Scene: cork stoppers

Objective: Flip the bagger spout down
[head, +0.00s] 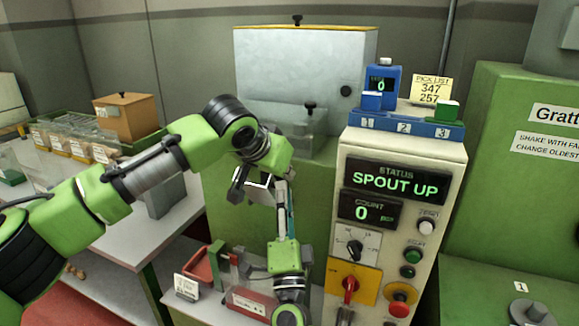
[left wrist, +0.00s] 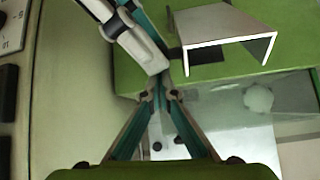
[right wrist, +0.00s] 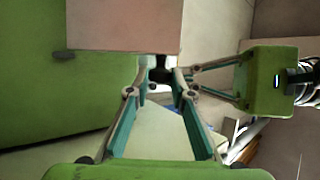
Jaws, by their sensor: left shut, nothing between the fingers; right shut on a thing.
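The spout is a pale metal channel (head: 260,184) on the green bagger. The left wrist view shows it large (left wrist: 225,28), tilted outward with a bright rim. The status screen (head: 395,184) reads SPOUT UP. My left gripper (head: 281,192) is shut and empty beside the spout; its fingertips (left wrist: 170,92) meet just below the spout's dark tab (left wrist: 195,55). My right gripper (head: 286,212) reaches up from below. Its fingertips (right wrist: 160,88) are shut on a small dark part (right wrist: 160,66), apparently the spout's tab. The fingers of both grippers overlap in the head view, so contact between them is unclear.
The control cabinet with knobs and buttons (head: 410,235) stands close on the right. A side table (head: 110,255) stands at left. Both hands are crowded together.

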